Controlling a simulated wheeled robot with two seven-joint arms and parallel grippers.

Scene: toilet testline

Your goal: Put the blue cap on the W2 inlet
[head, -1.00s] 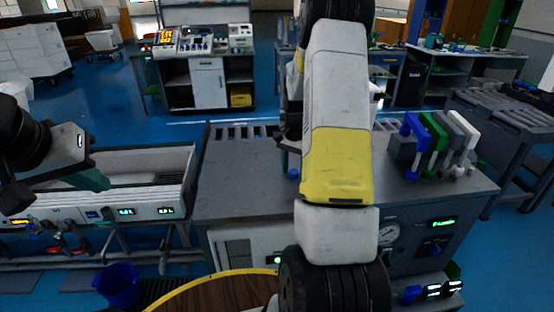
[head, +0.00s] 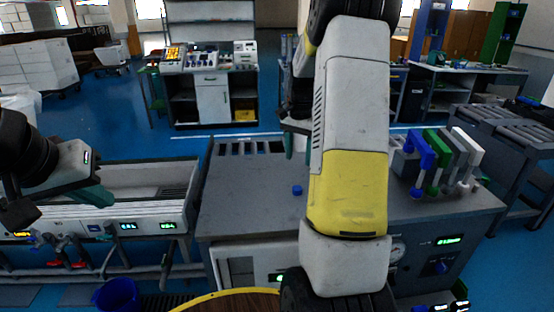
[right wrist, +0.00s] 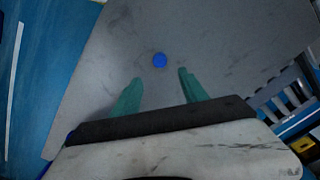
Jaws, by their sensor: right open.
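The blue cap (head: 297,190) lies on the grey bench top, just left of my right arm in the head view. In the right wrist view the cap (right wrist: 160,59) sits ahead of and between the green fingertips. I cannot make out which fitting is the W2 inlet.
The grey bench (head: 235,205) is clear around the cap. Blue, green and white upright fixtures (head: 437,150) stand on its right part. The left trough (head: 150,180) has pipes and coloured valves (head: 72,264) below its front. A blue bucket (head: 116,295) stands on the floor.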

